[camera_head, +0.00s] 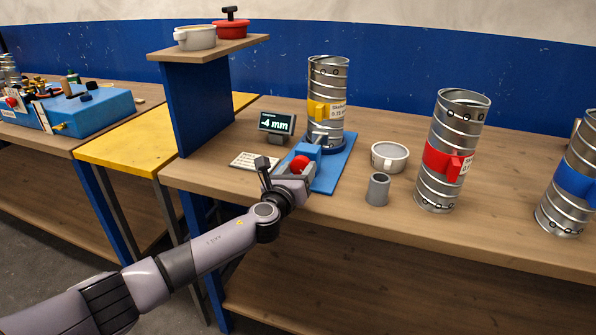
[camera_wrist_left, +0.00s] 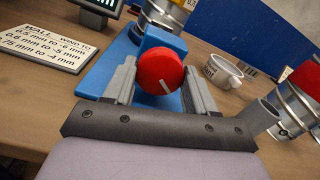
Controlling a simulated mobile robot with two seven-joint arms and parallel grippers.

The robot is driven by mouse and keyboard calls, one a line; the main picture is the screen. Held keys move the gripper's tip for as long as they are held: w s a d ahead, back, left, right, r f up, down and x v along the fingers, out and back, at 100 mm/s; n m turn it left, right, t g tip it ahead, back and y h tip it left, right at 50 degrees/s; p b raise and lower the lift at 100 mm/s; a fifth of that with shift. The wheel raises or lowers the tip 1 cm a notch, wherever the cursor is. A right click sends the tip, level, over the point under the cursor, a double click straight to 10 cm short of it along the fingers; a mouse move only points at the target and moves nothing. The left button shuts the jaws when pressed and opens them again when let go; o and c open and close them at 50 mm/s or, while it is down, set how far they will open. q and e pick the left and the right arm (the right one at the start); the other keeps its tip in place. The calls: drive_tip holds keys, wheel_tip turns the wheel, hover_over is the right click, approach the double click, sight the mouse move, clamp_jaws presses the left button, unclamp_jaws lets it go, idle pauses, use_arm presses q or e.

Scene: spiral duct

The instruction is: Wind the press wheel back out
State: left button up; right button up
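The press wheel is a red round knob with a pale line mark, in the left wrist view (camera_wrist_left: 160,72) and the head view (camera_head: 299,163). It sits at the front of the blue press (camera_head: 331,171). My left gripper (camera_head: 290,172) is at the wheel, one grey finger on each side in the left wrist view (camera_wrist_left: 160,85). The fingers lie close to its rim; I cannot tell whether they grip it. A silver spiral duct (camera_head: 328,75) with a yellow clamp stands upright at the press's far end. The display (camera_head: 277,123) reads -4 mm. My right gripper is out of view.
A wall-thickness card (camera_wrist_left: 44,47) lies left of the press. To the right stand a white cup (camera_head: 389,157), a grey cylinder (camera_head: 377,190) and ducts with red (camera_head: 462,108) and blue (camera_head: 577,150) clamps. A raised shelf (camera_head: 205,50) holds two pots at the left.

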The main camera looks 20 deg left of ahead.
use_arm(q)
drive_tip(key=shift+f+n+b, duration=0.15)
drive_tip(key=shift+n+b, duration=0.3)
drive_tip(key=shift+n, duration=0.65)
drive_tip(key=n+b, duration=0.1)
drive_tip(key=n, duration=0.3)
drive_tip(key=n+b, duration=0.1)
drive_tip(key=n, duration=0.7)
drive_tip(key=shift+n+b, duration=0.3)
drive_tip(key=shift+b, duration=0.05)
drive_tip(key=n, duration=1)
drive_tip(key=shift+n, duration=0.4)
